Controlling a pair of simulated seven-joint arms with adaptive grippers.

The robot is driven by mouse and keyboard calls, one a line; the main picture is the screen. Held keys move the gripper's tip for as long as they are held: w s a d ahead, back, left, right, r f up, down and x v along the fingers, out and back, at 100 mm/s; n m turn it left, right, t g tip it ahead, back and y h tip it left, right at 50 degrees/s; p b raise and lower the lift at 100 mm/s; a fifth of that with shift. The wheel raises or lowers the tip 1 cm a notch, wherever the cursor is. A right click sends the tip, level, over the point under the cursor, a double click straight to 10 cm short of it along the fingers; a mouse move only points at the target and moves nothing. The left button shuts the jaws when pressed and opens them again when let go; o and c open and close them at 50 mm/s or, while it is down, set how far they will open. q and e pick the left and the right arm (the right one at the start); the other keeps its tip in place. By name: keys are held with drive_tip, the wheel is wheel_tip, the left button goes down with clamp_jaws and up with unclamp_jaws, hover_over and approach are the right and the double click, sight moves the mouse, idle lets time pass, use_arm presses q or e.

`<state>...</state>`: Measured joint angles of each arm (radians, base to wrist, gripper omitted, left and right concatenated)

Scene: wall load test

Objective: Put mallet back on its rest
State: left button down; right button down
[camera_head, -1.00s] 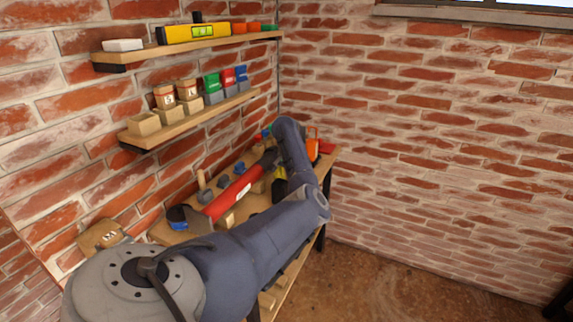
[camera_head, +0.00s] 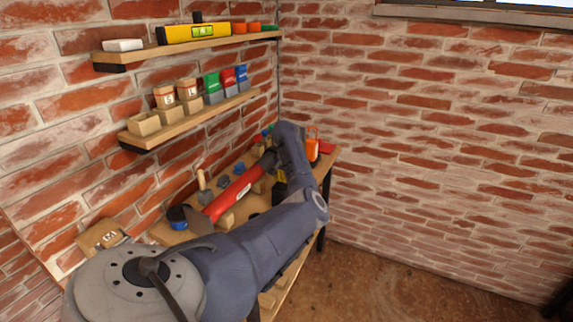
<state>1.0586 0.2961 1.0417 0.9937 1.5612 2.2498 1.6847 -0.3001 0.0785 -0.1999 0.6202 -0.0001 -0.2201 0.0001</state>
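The long red mallet (camera_head: 233,194) with a white label lies slanted over the workbench. Its dark head (camera_head: 199,221) is at the near end. Its far end runs into my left gripper (camera_head: 268,159), which appears closed around the handle; its fingertips are mostly hidden by the angle. Pale wooden blocks (camera_head: 227,220) stand below the mallet and look like its rest. I cannot tell whether the mallet touches them. My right gripper is not in view.
The workbench (camera_head: 328,166) runs along the left brick wall. A blue-and-black round item (camera_head: 179,224), grey-blue items (camera_head: 224,181) and an orange object (camera_head: 312,145) crowd it. Two wall shelves (camera_head: 190,122) hold boxes, bins and a yellow level (camera_head: 194,32).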

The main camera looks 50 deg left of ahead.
use_arm(q)
drive_tip(key=shift+f, duration=0.1)
drive_tip(key=c, duration=0.6)
unclamp_jaws()
drive_tip(key=shift+r, duration=4)
